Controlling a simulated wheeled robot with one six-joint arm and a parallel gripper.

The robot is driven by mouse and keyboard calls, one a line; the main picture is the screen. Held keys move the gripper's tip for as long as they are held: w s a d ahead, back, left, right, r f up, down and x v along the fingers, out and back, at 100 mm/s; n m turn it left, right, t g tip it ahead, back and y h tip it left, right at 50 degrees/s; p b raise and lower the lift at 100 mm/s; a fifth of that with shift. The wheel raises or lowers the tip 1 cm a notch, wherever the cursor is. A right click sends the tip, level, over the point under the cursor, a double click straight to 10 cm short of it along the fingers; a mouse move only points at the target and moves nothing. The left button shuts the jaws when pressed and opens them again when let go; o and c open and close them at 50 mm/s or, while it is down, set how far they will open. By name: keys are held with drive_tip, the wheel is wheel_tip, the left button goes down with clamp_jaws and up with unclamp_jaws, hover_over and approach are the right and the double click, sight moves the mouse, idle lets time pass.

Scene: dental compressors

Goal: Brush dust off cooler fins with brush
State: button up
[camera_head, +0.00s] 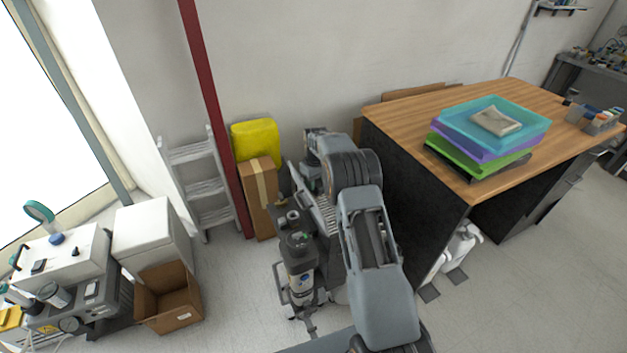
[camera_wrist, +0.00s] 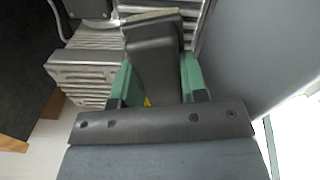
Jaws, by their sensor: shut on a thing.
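My gripper (camera_wrist: 157,78) has green fingers and is shut on the dark grey brush (camera_wrist: 154,42), one finger on each side of it. The brush's pale far edge lies over the ribbed metal cooler fins (camera_wrist: 88,68) in the wrist view; I cannot tell whether it touches them. The fins also show in the head view (camera_head: 324,212) as a slatted upright panel on the compressor (camera_head: 299,255). My arm covers much of the compressor there, and the brush is hidden behind my wrist. Dust cannot be made out.
A wooden-topped bench (camera_head: 400,112) with stacked trays (camera_head: 500,140) stands close on the right. A cardboard box (camera_head: 260,200), a yellow container (camera_head: 256,140), a red post (camera_head: 212,95) and a step ladder (camera_head: 200,180) stand behind. An open carton (camera_head: 168,298) sits left; floor between is clear.

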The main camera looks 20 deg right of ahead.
drive_tip(key=shift+s+d+b, duration=0.15)
drive_tip(key=shift+s+b, duration=0.05)
drive_tip(key=shift+s, duration=1)
drive_tip(key=shift+s+d+b, duration=0.1)
drive_tip(key=shift+s+b, duration=0.05)
drive_tip(key=shift+s, duration=1.05)
drive_tip(key=shift+s+d+f+b, duration=0.1)
drive_tip(key=shift+s+d+b, duration=0.1)
drive_tip(key=shift+s, duration=0.85)
drive_tip(key=shift+s+d+f+b, duration=0.1)
drive_tip(key=shift+s+b, duration=0.1)
drive_tip(key=shift+s, duration=0.85)
drive_tip(key=shift+s+d+r, duration=0.15)
drive_tip(key=shift+s, duration=1.4)
drive_tip(key=shift+s+d+r, duration=0.15)
drive_tip(key=shift+s, duration=1.4)
drive_tip(key=shift+s+d+f+b, duration=0.1)
drive_tip(key=shift+s+b, duration=0.1)
drive_tip(key=shift+s, duration=0.65)
drive_tip(key=shift+s+d+f+b, duration=0.1)
drive_tip(key=shift+s+b, duration=0.05)
drive_tip(key=shift+s, duration=0.7)
wheel_tip(320, 180, up, 6)
drive_tip(key=p, duration=0.4)
drive_tip(key=shift+p, duration=0.3)
drive_tip(key=shift+r, duration=0.1)
